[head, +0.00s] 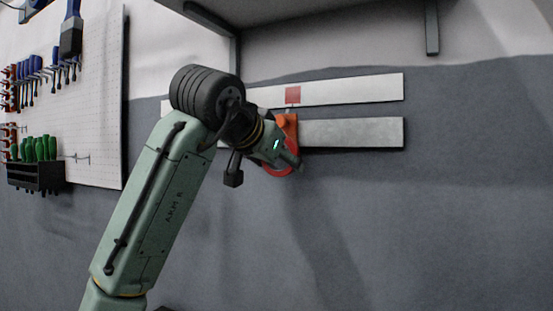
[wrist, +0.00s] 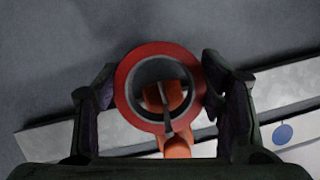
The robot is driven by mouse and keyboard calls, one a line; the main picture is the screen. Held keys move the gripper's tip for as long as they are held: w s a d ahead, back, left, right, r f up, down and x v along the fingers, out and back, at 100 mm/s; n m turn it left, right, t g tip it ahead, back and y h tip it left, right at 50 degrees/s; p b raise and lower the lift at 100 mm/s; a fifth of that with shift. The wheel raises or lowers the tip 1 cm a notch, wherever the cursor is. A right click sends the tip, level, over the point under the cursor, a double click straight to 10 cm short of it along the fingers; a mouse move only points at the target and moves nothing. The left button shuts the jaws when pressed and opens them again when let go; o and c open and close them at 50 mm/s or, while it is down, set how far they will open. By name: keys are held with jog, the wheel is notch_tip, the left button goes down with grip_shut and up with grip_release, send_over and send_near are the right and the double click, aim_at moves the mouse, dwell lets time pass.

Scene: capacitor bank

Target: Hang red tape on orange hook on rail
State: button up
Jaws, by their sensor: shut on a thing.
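The red tape (wrist: 127,88) is a ring held between the two fingers of my gripper (wrist: 162,95) in the wrist view. In the head view a red arc of the tape (head: 279,172) shows below my gripper (head: 285,158), which hides most of it. The orange hook (head: 291,124) is on the lower metal rail (head: 355,132), right beside the gripper. In the wrist view the orange hook (wrist: 177,148) shows through the tape's hole and below the ring. I cannot tell if its tip passes through the hole or lies behind it.
A shelf bracket (head: 432,28) hangs at upper right. A pegboard (head: 98,110) with tools is at left. The wall right of the rail is clear. A blue dot (wrist: 283,133) shows in the wrist view.

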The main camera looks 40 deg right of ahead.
dwell(0.4)
jog(key=o, duration=1.2)
jog(key=shift+o, duration=0.2)
